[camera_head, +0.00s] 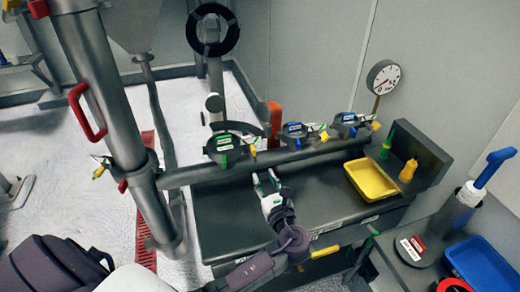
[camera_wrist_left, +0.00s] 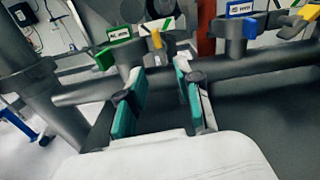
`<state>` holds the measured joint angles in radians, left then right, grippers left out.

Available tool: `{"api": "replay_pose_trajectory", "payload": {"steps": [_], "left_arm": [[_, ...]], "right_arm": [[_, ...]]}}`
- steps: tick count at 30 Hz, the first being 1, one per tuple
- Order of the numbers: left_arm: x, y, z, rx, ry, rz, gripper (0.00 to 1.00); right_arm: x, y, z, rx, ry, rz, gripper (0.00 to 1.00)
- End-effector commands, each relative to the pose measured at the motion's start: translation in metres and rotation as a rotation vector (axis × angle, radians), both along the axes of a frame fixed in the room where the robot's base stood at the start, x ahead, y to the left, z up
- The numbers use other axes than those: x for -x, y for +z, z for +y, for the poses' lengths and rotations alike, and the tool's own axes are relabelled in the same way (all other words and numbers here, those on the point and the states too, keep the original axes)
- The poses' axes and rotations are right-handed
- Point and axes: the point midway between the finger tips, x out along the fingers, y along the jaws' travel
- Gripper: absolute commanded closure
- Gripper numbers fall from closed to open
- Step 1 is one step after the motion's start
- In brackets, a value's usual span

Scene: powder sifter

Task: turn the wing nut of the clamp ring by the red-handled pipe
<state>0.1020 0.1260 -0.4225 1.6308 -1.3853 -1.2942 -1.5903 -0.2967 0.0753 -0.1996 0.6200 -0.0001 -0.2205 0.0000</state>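A thick grey pipe (camera_head: 95,85) with a red handle (camera_head: 86,112) stands at the left in the head view. Near its lower end is a clamp ring (camera_head: 128,165) with a small yellow wing nut (camera_head: 98,172) on its left side. My left gripper (camera_head: 265,175) is to the right of this pipe, over the dark bench, apart from it. In the left wrist view my left gripper (camera_wrist_left: 161,67) has its teal-padded fingers apart with nothing between them. A green-labelled clamp (camera_wrist_left: 115,50) and a yellow piece (camera_wrist_left: 157,40) show beyond the fingertips. My right gripper is not in view.
A horizontal pipe (camera_head: 290,156) runs along the bench, below blue-labelled clamps (camera_head: 295,130) and an orange-red post (camera_head: 275,118). A yellow tray (camera_head: 371,181) sits on the bench (camera_head: 225,215). A gauge (camera_head: 383,77) stands behind. A blue tray (camera_head: 480,262) is at lower right.

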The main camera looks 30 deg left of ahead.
Motion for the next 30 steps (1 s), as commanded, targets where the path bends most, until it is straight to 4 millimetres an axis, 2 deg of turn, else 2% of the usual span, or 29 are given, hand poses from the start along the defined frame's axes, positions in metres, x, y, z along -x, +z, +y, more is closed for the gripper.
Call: {"api": "replay_pose_trajectory", "payload": {"steps": [5,9,15,21,29,30], "left_arm": [[-0.026,0.004,0.031,-0.005,0.002,0.000,0.66],[-0.046,0.004,0.053,-0.004,0.002,-0.002,0.66],[-0.065,0.002,0.076,-0.001,0.001,-0.001,0.66],[-0.073,0.001,0.085,0.001,0.001,-0.001,0.66],[-0.074,0.001,0.086,0.002,0.000,-0.002,0.66],[-0.074,0.001,0.086,0.002,0.000,-0.002,0.71]], "right_arm": [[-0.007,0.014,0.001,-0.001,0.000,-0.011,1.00],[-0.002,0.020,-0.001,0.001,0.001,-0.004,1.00],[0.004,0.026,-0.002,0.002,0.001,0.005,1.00],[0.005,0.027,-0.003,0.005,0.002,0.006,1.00],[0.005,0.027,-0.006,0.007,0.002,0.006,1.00],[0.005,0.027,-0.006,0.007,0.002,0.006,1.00]]}}
